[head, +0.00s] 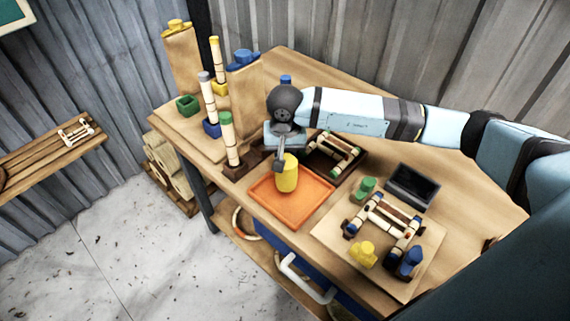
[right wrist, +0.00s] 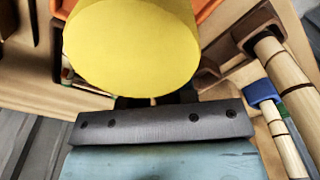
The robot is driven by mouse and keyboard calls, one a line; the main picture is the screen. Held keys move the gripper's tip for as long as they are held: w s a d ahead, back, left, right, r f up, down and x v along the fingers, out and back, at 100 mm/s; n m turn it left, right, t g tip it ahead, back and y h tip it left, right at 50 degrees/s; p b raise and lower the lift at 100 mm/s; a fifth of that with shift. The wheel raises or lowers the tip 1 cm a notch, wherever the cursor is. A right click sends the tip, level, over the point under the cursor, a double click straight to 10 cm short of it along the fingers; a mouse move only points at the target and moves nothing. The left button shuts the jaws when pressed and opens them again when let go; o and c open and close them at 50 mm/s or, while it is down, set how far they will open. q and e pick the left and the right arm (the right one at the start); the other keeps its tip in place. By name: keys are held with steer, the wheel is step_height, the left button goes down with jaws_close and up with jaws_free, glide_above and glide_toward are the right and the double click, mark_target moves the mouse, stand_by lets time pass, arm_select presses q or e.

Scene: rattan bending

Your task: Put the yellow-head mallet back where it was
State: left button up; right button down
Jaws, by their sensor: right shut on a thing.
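The yellow-head mallet (head: 287,173) is held over the orange tray (head: 262,190) in the head view; I cannot tell whether its lower end touches the tray. Its large yellow head also fills the upper middle of the right wrist view (right wrist: 132,45). My right gripper (head: 281,159) comes in from the right and is shut on the mallet. The handle and the grip on it are mostly hidden. My left gripper is not in view.
Upright rattan poles in coloured sockets, including a green-topped pole (head: 229,138), stand left of my gripper. A dark tray with a rattan frame (head: 335,152) lies behind the orange tray. A board (head: 335,235) with another rattan assembly and coloured pieces lies right. The table's front edge is close.

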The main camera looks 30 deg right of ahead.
steer(key=shift+f, duration=2.5)
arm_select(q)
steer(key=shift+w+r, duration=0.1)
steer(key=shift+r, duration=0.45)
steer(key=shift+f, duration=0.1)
arm_select(e)
steer(key=shift+f, duration=0.2)
steer(key=c, duration=0.9)
jaws_free()
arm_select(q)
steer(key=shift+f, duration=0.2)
arm_select(e)
steer(key=shift+r, duration=0.15)
